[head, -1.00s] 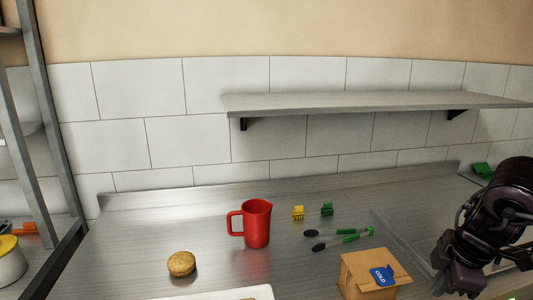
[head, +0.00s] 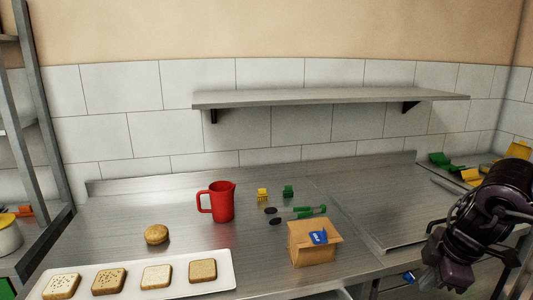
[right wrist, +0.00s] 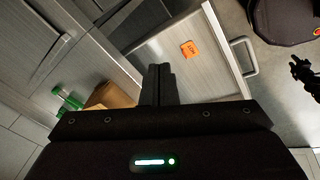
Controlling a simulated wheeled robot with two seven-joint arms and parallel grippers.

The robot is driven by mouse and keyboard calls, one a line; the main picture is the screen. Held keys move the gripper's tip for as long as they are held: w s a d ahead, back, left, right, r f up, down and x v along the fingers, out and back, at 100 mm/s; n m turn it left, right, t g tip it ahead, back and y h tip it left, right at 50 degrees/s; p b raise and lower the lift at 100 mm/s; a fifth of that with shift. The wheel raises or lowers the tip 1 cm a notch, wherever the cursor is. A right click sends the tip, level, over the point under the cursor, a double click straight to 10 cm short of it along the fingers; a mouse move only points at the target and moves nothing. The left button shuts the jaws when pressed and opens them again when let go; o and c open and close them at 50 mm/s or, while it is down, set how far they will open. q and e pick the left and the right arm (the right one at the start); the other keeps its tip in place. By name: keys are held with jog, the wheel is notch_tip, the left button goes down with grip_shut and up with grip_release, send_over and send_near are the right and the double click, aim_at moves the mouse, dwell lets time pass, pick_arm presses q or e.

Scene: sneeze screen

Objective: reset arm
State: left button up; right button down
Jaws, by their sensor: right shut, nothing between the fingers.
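My right gripper (head: 432,278) is at the lower right of the head view, dark and empty, in front of the counter's right part. Its two fingers (right wrist: 158,84) are closed together in the right wrist view, with nothing between them. They are apart from the counter items. My left gripper does not show in the head view. A small dark claw-like shape at the right edge of the right wrist view may be it, but its jaws are unclear.
A shelf (head: 330,97) is above.

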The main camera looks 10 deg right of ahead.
jog(key=w+d+f+m+t+y, duration=0.1)
jog(key=w+d+f+m+t, duration=0.15)
jog(key=d+f, duration=0.5)
jog(key=w+d+f+m+t+y, duration=0.1)
jog(key=w+d+f+m+t, duration=0.3)
jog(key=f, duration=0.6)
jog(key=s+d+f+m+g+h, duration=0.1)
jog(key=s+f, duration=0.5)
jog(key=f, duration=0.6)
jog(key=s+d+f+m+g+h, duration=0.2)
jog(key=s+f, duration=0.3)
jog(key=f, duration=0.6)
jog(key=s+a+f+m+g, duration=0.1)
jog(key=s+a+f, duration=0.55)
jog(key=f, duration=0.25)
jog(key=s+a+f+g, duration=0.1)
jog(key=s+a+f, duration=0.4)
jog(key=s+f, duration=0.35)
jog(key=s+a+f+g, duration=0.2)
jog(key=s+a+f, duration=0.2)
jog(key=s+a, duration=0.3)
jog(key=s+a+f+g, duration=0.2)
jog(key=s+a+f, duration=0.2)
jog(key=s+a, duration=0.4)
jog(key=a, duration=0.4)
jog(key=shift+s+a+f, duration=0.2)
jog(key=shift+a+f, duration=0.2)
